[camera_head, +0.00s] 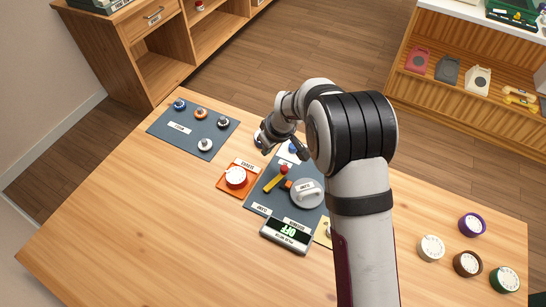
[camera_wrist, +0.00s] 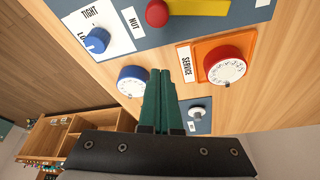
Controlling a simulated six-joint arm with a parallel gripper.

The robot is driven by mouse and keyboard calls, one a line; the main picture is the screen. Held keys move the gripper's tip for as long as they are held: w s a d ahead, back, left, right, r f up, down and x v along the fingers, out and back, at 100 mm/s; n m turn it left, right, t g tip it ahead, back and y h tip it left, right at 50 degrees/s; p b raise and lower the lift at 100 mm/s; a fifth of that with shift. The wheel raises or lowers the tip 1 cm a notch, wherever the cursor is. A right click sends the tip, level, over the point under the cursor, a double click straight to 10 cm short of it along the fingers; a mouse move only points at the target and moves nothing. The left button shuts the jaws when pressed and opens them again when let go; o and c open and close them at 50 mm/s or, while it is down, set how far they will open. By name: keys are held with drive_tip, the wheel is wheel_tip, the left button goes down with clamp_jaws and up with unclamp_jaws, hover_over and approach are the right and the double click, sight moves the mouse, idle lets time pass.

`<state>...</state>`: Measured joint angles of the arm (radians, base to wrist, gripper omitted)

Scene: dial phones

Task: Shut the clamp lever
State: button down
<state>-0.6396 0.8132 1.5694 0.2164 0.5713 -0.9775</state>
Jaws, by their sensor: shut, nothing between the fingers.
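The clamp lever is a yellow bar (camera_head: 274,183) with a red ball knob (camera_head: 284,169) on a dark blue-grey board, left of a round grey dial in the head view. In the wrist view the red knob (camera_wrist: 157,13) and part of the yellow bar (camera_wrist: 205,6) show at the top edge. My gripper (camera_head: 267,150) hangs behind the lever, nearer the table's far edge, apart from it. In the wrist view its green fingers (camera_wrist: 160,76) are together and empty, beside a blue dial (camera_wrist: 132,81).
An orange plate with a red dial (camera_head: 236,177) stands left of the lever. A blue knob (camera_wrist: 96,40) sits on a white card marked TIGHT. A black display reading OFF (camera_head: 288,234) lies in front. A mat with several knobs (camera_head: 170,143) is far left. My arm hides the board's right side.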

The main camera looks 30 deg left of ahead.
drive_tip(key=v, duration=0.8)
drive_tip(key=shift+s+d, duration=0.1)
